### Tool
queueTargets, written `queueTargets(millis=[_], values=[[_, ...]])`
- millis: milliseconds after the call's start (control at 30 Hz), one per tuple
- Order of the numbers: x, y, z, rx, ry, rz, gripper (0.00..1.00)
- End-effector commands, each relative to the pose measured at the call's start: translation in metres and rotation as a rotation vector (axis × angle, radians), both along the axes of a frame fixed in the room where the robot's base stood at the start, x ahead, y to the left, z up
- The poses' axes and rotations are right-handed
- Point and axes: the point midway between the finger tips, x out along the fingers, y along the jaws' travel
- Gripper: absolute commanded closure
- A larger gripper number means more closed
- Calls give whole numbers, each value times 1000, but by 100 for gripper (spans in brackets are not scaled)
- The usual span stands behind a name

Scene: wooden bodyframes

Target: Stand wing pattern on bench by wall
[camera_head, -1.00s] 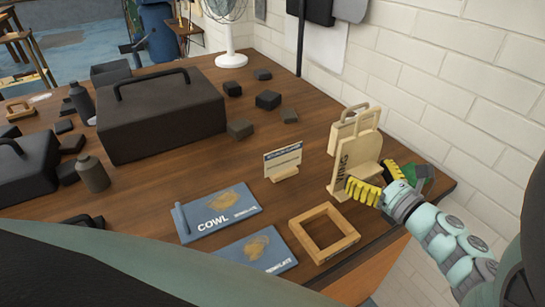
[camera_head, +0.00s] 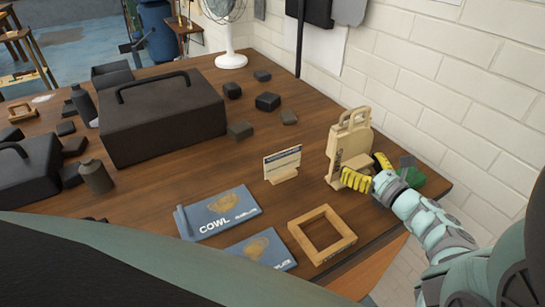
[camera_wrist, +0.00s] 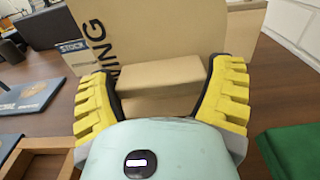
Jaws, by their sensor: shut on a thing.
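The wing pattern (camera_head: 345,143) is a pale wooden board with dark vertical lettering. It stands upright at the right end of the bench (camera_head: 225,260), near the wall. In the wrist view the board (camera_wrist: 175,35) fills the upper middle, with part of "WING" readable. A wooden block (camera_wrist: 160,78) juts from its face between my yellow fingers. My gripper (camera_head: 370,170) is shut on the pattern at this block; it also shows in the wrist view (camera_wrist: 165,95). The pattern's bottom edge is partly hidden by my fingers.
A pale wooden piece with a handle opening (camera_head: 355,117) shows just behind the pattern. A small sign (camera_head: 283,163), a wooden frame (camera_head: 322,234) and blue Cowl board (camera_head: 220,212) lie to the left. A green item (camera_head: 412,177) is right of my gripper. White brick wall (camera_head: 450,90) borders the bench.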

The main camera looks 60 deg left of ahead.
Motion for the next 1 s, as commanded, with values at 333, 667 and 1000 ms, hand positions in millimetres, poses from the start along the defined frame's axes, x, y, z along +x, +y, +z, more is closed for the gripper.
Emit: queueTargets(millis=[333, 667, 1000], values=[[-1, 2, -17, 2, -1, 2, 61], [-1, 1, -18, 2, -2, 3, 61], [0, 0, -20, 1, -2, 1, 0]])
